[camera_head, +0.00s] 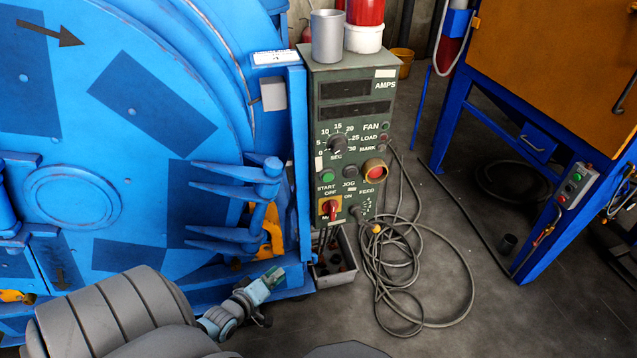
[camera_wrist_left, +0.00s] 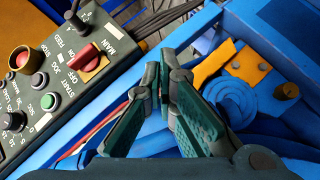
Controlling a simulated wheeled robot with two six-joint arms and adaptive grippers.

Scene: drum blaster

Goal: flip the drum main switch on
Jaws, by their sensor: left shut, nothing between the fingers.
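The drum main switch (camera_head: 330,208) is a red rotary handle on a yellow plate, low on the left of the grey-green control panel (camera_head: 347,110). "OFF" and "ON" are lettered above its plate; I cannot tell for sure which one the handle points to. In the left wrist view the red switch handle (camera_wrist_left: 84,56) shows at the upper left, beside the "MAIN" label. My left gripper (camera_head: 273,275) is below and left of the switch, apart from it, by the blue drum frame. In the wrist view its green fingers (camera_wrist_left: 158,80) are shut and empty. My right gripper is not in view.
The big blue drum (camera_head: 110,120) with its blue latch bars (camera_head: 235,180) is left of the panel. A coiled cable (camera_head: 420,285) lies on the floor to the right. A metal bin (camera_head: 335,265) stands under the panel. A silver cup (camera_head: 327,37) is on top.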

